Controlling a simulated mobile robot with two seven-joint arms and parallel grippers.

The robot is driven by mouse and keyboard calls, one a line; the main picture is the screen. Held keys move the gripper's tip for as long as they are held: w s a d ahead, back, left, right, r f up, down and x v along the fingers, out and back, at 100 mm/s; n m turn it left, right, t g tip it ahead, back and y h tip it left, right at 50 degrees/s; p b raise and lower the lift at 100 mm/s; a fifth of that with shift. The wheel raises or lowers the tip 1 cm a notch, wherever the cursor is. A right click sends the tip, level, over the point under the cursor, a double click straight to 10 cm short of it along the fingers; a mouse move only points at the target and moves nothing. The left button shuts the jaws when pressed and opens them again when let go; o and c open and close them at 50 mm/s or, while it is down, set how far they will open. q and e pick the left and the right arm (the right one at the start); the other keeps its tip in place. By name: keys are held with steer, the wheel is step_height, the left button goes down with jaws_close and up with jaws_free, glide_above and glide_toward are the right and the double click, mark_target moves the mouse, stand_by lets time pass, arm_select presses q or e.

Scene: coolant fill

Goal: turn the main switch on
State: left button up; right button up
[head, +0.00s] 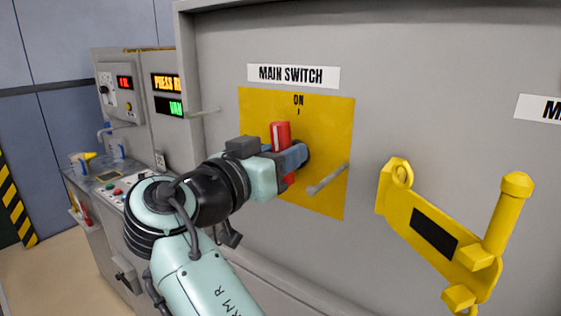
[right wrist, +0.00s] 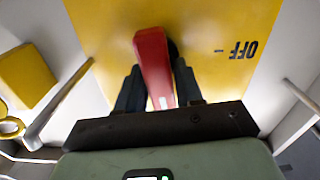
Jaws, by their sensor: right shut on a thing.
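The main switch has a red handle (head: 281,135) on a yellow plate (head: 335,120) under a "MAIN SWITCH" label (head: 293,75). The handle stands roughly upright in the head view, its top a little below and left of the "ON" mark (head: 298,100). My right gripper (head: 294,157) is shut on the handle and covers its middle. In the right wrist view the red handle (right wrist: 152,55) sits between the dark fingers of the gripper (right wrist: 158,85), and an upside-down "OFF" mark (right wrist: 243,50) shows to the right. My left gripper is not in view.
A grey rod (head: 328,179) sticks out just right of my gripper. A yellow bracket with a post (head: 432,235) is farther right on the grey cabinet (head: 420,60). At the left are lit displays (head: 168,107) and a bench with buttons and a spray bottle (head: 80,160).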

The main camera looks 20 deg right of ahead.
steer(key=shift+m, duration=0.5)
steer(key=shift+r, duration=0.1)
steer(key=shift+d, duration=0.1)
steer(key=o, duration=0.9)
steer(key=b+v, duration=0.1)
steer(key=v, duration=1.2)
steer(key=shift+s, duration=0.2)
steer(key=shift+a, duration=0.2)
